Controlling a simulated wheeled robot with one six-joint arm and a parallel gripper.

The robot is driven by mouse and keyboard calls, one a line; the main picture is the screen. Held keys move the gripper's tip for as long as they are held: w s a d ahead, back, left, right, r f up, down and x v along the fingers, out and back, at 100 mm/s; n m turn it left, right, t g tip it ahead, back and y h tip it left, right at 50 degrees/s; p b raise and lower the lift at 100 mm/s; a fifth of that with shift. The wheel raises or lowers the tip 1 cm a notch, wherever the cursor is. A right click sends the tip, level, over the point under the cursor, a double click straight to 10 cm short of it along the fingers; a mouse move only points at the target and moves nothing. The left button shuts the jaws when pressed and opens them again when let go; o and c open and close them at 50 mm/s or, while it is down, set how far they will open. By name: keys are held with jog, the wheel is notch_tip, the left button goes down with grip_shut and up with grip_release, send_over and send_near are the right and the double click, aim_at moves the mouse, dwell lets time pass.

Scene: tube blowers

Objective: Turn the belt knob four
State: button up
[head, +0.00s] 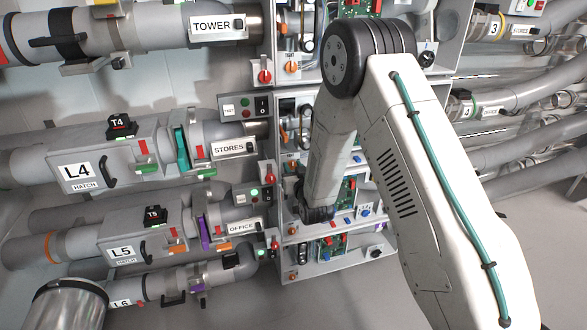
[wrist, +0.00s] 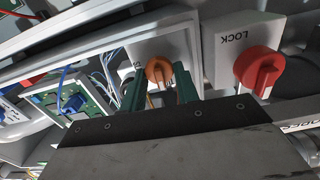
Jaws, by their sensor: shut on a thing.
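In the wrist view, an orange knob (wrist: 158,70) sits on a pale panel. The green fingers of my gripper (wrist: 159,88) stand on either side of it, and my gripper is shut on it. The label by the knob is mostly hidden, so its number cannot be read. In the head view my arm reaches down to the cabinet. My gripper is hidden there behind the arm's end. Several orange knobs line the cabinet's left edge, one at the upper bay (head: 292,67) and one at a lower bay (head: 292,230).
A red knob (wrist: 259,70) marked LOCK is close on the right in the wrist view. A green circuit board (wrist: 85,98) with wires is on the left.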

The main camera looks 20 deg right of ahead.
jog(key=m, duration=0.4)
jog(key=shift+d+m, duration=0.1)
jog(key=shift+m, duration=0.2)
jog(key=shift+d+f+m, duration=0.1)
jog(key=shift+f+m, duration=0.05)
jog(key=shift+m, duration=3.05)
jog(key=shift+f+m, duration=0.1)
jog(key=shift+m, duration=3.1)
jog(key=o, duration=0.7)
